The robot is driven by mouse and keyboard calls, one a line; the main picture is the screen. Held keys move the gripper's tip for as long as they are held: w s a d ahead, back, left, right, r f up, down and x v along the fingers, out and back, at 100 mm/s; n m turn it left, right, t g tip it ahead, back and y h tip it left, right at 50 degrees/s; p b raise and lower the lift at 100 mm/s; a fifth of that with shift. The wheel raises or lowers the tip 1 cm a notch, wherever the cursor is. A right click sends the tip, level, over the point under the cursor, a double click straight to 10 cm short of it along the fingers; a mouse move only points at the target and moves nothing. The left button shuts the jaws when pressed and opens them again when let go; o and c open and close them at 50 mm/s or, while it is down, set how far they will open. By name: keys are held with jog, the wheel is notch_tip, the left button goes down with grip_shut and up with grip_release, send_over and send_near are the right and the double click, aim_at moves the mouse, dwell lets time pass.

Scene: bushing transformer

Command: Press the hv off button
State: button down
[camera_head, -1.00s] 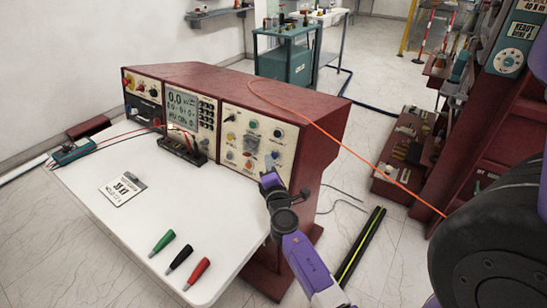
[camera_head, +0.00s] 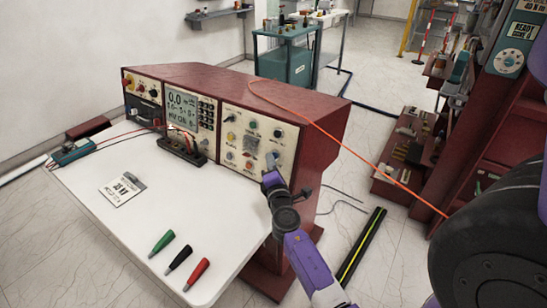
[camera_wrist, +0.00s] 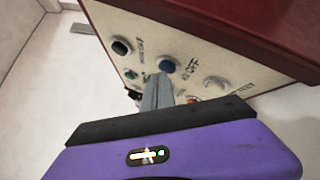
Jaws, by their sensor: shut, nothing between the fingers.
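The control panel (camera_head: 240,139) is the cream right-hand face of the red console. In the wrist view the panel (camera_wrist: 195,52) carries a blue round button (camera_wrist: 168,64) with lettering beside it that reads "OFF". My gripper (camera_wrist: 158,80) is shut and empty, its grey fingertips just below the blue button in the picture. A small gap or contact cannot be told apart. In the head view my gripper (camera_head: 271,160) is in front of the panel's right part and hides some controls there.
A black control (camera_wrist: 120,46), a green one (camera_wrist: 130,75) and a pale knob (camera_wrist: 215,88) sit close around the fingers. The white tabletop (camera_head: 140,215) holds several probes and a card. An orange cable (camera_head: 335,139) runs over the console.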

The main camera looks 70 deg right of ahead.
jog(key=shift+s+d, duration=0.1)
jog(key=shift+d, duration=0.1)
dwell(0.4)
jog(key=shift+w+a+r, duration=0.15)
jog(key=shift+w+a, duration=0.05)
jog(key=shift+a, duration=0.65)
jog(key=shift+w+a+r+p, duration=0.15)
jog(key=shift+w+a+r, duration=0.05)
jog(key=shift+a, duration=0.6)
jog(key=shift+w+a+r+p, duration=0.1)
jog(key=shift+w+a+r, duration=0.05)
jog(key=shift+a, duration=0.6)
jog(key=shift+w+a+r+p, duration=0.15)
jog(key=shift+w+a+r, duration=0.05)
jog(key=shift+a, duration=0.6)
dwell(2.5)
